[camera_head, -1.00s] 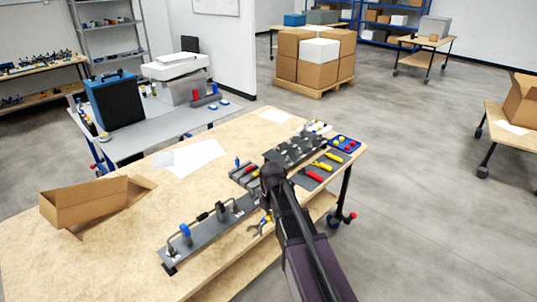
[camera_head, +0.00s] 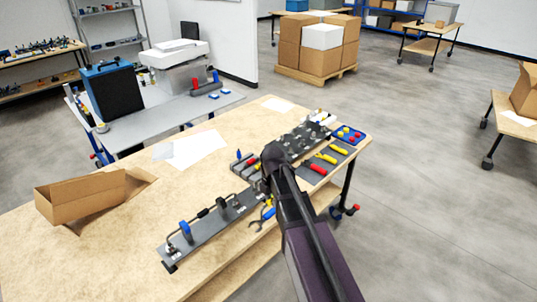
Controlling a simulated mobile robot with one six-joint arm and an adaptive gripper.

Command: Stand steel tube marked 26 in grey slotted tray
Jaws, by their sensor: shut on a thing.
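My gripper (camera_head: 272,160) is at the end of my dark arm, over the middle of the wooden bench. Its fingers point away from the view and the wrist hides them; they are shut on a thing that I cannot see. A smaller grey tray (camera_head: 240,168) with blue- and red-topped parts is just left of my gripper. I cannot read the number 26 anywhere, nor tell which tray is the slotted one.
A dark tray of fittings (camera_head: 305,138) lies beyond my gripper. Red- and yellow-handled tools (camera_head: 322,160) and a blue bin (camera_head: 347,134) are at right. Blue-and-yellow pliers (camera_head: 263,217) lie near the front edge. An open carton (camera_head: 80,196) is at left; bench between is clear.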

